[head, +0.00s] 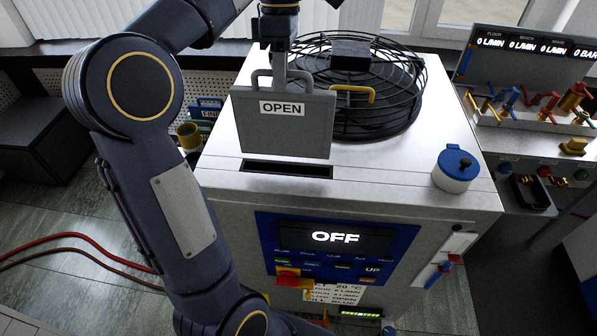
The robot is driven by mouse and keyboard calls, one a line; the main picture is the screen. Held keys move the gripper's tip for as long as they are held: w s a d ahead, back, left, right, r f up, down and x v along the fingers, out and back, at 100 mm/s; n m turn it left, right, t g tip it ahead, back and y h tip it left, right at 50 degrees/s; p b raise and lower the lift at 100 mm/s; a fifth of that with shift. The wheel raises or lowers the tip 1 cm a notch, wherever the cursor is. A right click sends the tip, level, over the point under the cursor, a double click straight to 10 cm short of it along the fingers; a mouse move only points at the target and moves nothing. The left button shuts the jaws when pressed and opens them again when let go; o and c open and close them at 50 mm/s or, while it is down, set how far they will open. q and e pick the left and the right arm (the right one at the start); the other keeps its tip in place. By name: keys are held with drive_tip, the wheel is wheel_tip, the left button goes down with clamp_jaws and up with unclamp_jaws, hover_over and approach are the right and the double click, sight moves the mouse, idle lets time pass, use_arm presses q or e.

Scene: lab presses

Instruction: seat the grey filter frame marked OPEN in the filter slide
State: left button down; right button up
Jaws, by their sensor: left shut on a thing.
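The grey filter frame (285,132) with the white OPEN label hangs upright, slightly tilted, above the white cabinet (400,190). My left gripper (281,80) is shut on the frame's grey handle at its top edge. The filter slide shows as a dark narrow slot (288,169) in the cabinet top. In the picture the frame's lower edge is just above and behind the slot, apart from it. How high the frame is over the slot is hard to tell. My right gripper is not in view.
A black fan guard (395,105) stands behind the frame, and a yellow handle (354,94) shows at the frame's right edge. A blue-lidded white pot (455,170) stands at the right of the top. The front panel display (335,237) reads OFF. A gauge bench (530,70) is at right.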

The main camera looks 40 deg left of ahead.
use_arm(q)
wheel_tip(320, 180, down, 3)
drive_tip(key=shift+b, duration=0.85)
hover_over(284, 154)
drive_tip(key=f, duration=1)
drive_tip(key=shift+w+a, duration=0.25)
drive_tip(key=shift+w, duration=0.05)
drive_tip(key=shift+f, duration=2.4)
drive_tip(key=c, duration=1.5)
unclamp_jaws()
drive_tip(key=shift+o, duration=0.2)
